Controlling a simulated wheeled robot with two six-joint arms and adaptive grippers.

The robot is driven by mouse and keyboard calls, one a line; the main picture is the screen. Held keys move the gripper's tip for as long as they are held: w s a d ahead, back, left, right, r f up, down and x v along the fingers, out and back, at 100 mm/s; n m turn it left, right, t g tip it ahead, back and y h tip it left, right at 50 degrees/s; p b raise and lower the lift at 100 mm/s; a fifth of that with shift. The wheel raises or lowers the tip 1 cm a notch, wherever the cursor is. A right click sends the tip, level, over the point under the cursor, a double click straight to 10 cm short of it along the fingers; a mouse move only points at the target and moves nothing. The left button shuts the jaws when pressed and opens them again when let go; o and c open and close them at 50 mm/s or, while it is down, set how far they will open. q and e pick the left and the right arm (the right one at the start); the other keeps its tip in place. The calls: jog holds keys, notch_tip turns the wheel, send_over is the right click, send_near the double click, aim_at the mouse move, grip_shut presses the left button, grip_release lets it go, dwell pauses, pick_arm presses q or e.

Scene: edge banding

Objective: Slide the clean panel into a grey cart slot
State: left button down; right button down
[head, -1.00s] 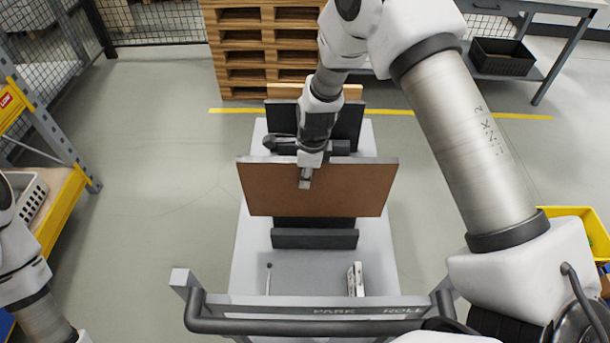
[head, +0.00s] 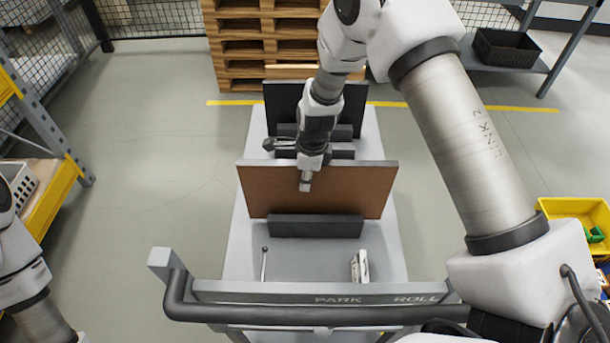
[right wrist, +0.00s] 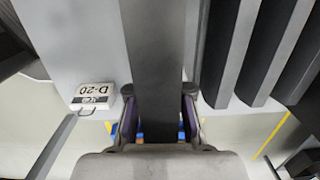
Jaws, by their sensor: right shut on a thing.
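The brown panel (head: 330,190) with a grey top edge stands nearly upright over the grey cart (head: 240,225). My right gripper (head: 306,182) is shut on its upper edge near the middle. In the right wrist view the panel is the dark band (right wrist: 155,60) between the two fingers (right wrist: 159,112). The middle of its lower edge is hidden behind the front dark divider (head: 315,226), so I cannot tell how deep it sits. A dark panel (head: 285,97) stands farther back on the cart. My left gripper is out of view.
The cart handle (head: 330,314) crosses the near side. A small white labelled item (head: 360,266) and a thin rod (head: 264,264) are on the cart's near deck. Wooden pallets (head: 240,50) stand behind. A yellow bin (head: 575,208) is at right, a yellow shelf (head: 55,195) at left.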

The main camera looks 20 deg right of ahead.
jog(key=shift+f, duration=0.45)
jog(key=c, duration=1)
grip_release()
jog(key=shift+o, duration=0.2)
jog(key=shift+s, duration=0.1)
jog(key=r, duration=0.8)
jog(key=d+r, duration=0.1)
jog(key=r, duration=0.3)
jog(key=shift+s, duration=0.35)
